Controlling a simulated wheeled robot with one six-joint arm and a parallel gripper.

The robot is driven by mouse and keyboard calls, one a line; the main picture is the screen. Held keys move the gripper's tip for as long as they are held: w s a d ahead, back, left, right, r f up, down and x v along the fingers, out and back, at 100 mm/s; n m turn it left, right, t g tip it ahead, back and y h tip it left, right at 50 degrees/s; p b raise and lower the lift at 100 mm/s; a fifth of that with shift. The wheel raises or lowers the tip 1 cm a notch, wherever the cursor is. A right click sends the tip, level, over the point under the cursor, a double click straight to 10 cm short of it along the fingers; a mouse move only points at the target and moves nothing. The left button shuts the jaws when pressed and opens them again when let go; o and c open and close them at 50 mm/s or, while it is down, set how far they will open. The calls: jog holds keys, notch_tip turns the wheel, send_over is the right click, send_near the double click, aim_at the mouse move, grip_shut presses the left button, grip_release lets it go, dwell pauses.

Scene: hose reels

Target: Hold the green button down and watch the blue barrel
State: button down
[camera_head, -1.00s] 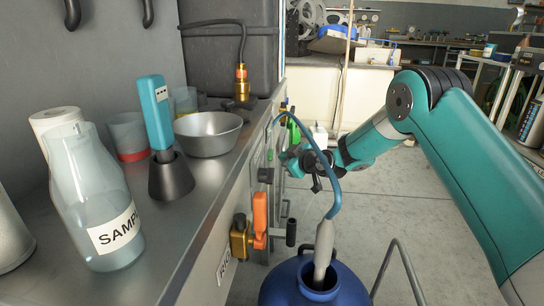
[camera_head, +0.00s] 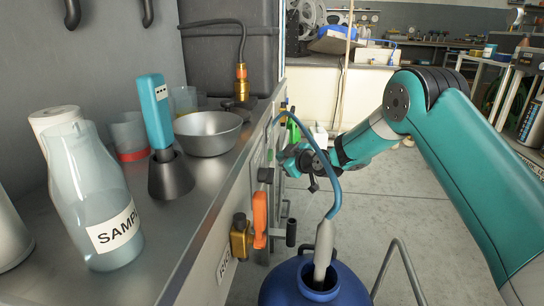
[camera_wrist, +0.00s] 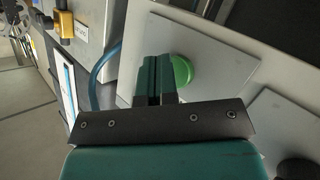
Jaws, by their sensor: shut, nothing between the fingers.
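The round green button (camera_wrist: 182,70) shows on a pale grey panel (camera_wrist: 222,62) in the wrist view. My gripper (camera_wrist: 155,75) is shut and empty, its fingertips over the button's left edge; I cannot tell whether they touch or press it. In the head view my gripper (camera_head: 284,162) is at the side of the bench, and the button cannot be made out there. The blue barrel (camera_head: 347,290) stands at the bottom of the head view, with a grey nozzle (camera_head: 323,245) upright in its top opening. A blue hose (camera_head: 330,170) runs to the nozzle. The liquid level inside is not visible.
An orange-handled valve (camera_head: 259,215) sits on the bench side near the barrel. A metal bench (camera_head: 190,220) at left holds a sample jug (camera_head: 95,200), a bowl (camera_head: 208,133) and a teal-handled tool (camera_head: 155,110). A grey rail (camera_head: 400,265) stands right of the barrel. Floor is clear at right.

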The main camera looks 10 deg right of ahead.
jog(key=shift+w+a, duration=0.15)
jog(key=shift+a, duration=0.4)
dwell(1.2)
jog(key=shift+d, duration=0.15)
dwell(3.4)
jog(key=shift+s+d+b, duration=0.3)
jog(key=shift+d+b, duration=0.05)
jog(key=shift+d, duration=0.45)
jog(key=shift+d, duration=0.1)
jog(key=d, duration=0.1)
jog(key=s+d+b, duration=0.1)
jog(key=d, duration=0.2)
jog(key=shift+s+d+b, duration=0.25)
jog(key=shift+d+b, duration=0.05)
jog(key=shift+b, duration=0.05)
